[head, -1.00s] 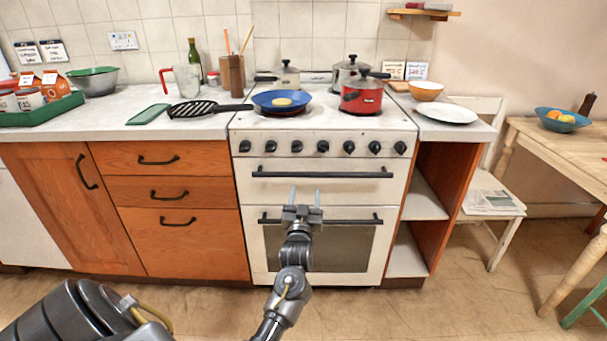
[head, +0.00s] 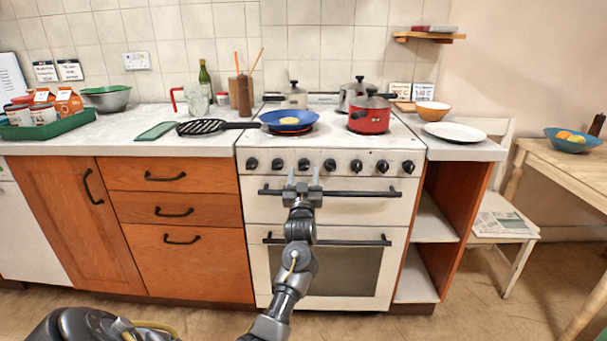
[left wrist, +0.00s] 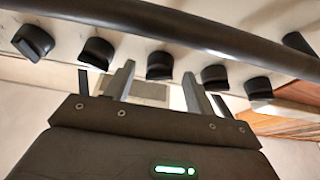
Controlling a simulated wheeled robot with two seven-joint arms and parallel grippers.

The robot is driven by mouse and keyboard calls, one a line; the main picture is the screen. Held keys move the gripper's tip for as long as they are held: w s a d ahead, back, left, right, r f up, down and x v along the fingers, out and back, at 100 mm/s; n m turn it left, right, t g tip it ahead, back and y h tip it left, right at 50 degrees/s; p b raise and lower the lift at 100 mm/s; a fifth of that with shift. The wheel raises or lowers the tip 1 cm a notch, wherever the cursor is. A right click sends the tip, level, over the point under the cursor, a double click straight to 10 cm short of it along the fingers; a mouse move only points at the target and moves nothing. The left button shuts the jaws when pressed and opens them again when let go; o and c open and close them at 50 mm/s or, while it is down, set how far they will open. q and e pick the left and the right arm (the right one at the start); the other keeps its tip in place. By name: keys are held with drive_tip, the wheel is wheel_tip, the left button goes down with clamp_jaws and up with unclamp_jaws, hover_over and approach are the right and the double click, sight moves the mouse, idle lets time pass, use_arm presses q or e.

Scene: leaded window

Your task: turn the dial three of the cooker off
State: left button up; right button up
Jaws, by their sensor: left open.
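The white cooker (head: 335,222) has a row of several black dials along its front panel. Counted from the left, the third dial (head: 304,165) is just above the fingertips of my left gripper (head: 303,179). My left gripper is open and empty, with its fingers pointing up at the panel in front of the upper door handle. In the left wrist view, one dial (left wrist: 160,64) shows between the two fingers, with other dials to both sides. I cannot tell whether the fingers touch it, nor its setting. My right gripper is out of view.
The upper door handle (head: 345,193) runs just below the dials and crosses the left wrist view closely. On the hob are a blue pan (head: 290,118), a red pot (head: 370,117) and other pots.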

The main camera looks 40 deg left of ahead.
use_arm(q)
drive_tip(key=shift+x, duration=0.8)
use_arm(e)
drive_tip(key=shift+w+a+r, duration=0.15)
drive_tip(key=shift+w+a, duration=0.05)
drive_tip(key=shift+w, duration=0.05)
use_arm(q)
drive_tip(key=shift+c, duration=0.4)
drive_tip(key=c, duration=0.9)
